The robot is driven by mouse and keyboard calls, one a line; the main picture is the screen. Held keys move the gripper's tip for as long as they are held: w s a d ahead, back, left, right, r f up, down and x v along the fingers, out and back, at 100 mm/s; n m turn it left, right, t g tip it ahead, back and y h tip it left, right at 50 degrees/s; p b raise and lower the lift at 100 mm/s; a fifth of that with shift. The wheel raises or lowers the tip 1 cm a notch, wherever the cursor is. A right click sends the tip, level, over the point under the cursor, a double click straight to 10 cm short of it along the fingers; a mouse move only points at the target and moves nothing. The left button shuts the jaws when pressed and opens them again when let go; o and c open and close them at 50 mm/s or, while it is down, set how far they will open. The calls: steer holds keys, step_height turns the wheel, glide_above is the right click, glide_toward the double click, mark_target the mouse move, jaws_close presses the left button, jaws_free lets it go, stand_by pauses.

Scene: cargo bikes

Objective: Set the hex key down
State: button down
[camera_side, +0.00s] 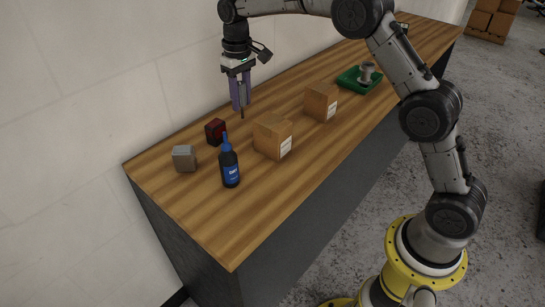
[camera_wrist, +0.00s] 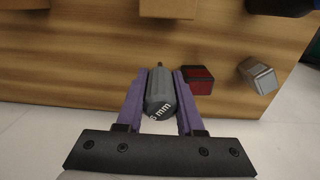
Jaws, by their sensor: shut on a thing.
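My gripper (camera_side: 240,93) has purple fingers and is above the back edge of the wooden bench, near the wall. In the wrist view my gripper (camera_wrist: 160,92) is shut on the grey handle of the hex key (camera_wrist: 160,90), with "5 mm" printed on its end. In the side view the hex key's thin dark shaft (camera_side: 242,112) points down below the fingertips. I cannot tell whether its tip touches the bench. Most of the handle is hidden by the fingers in the side view.
On the wooden bench (camera_side: 215,225) stand a red-and-black box (camera_side: 215,131), a grey block (camera_side: 184,158), a dark blue-labelled bottle (camera_side: 230,168), and two cardboard boxes, one nearer (camera_side: 270,137) and one farther (camera_side: 319,101). A green tray (camera_side: 350,83) holding a grey part (camera_side: 366,74) sits farther back.

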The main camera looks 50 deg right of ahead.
steer(key=shift+n, duration=1.1)
steer(key=shift+s+f+n, duration=0.1)
steer(key=shift+s+n, duration=0.05)
steer(key=shift+n, duration=0.65)
steer(key=n, duration=0.1)
steer(key=s+n, duration=0.1)
steer(key=n, duration=0.1)
steer(key=shift+f, duration=0.1)
steer(key=s+d+r+n, duration=0.8)
steer(key=s+n, duration=0.3)
steer(key=n, duration=0.5)
steer(key=shift+d, duration=0.15)
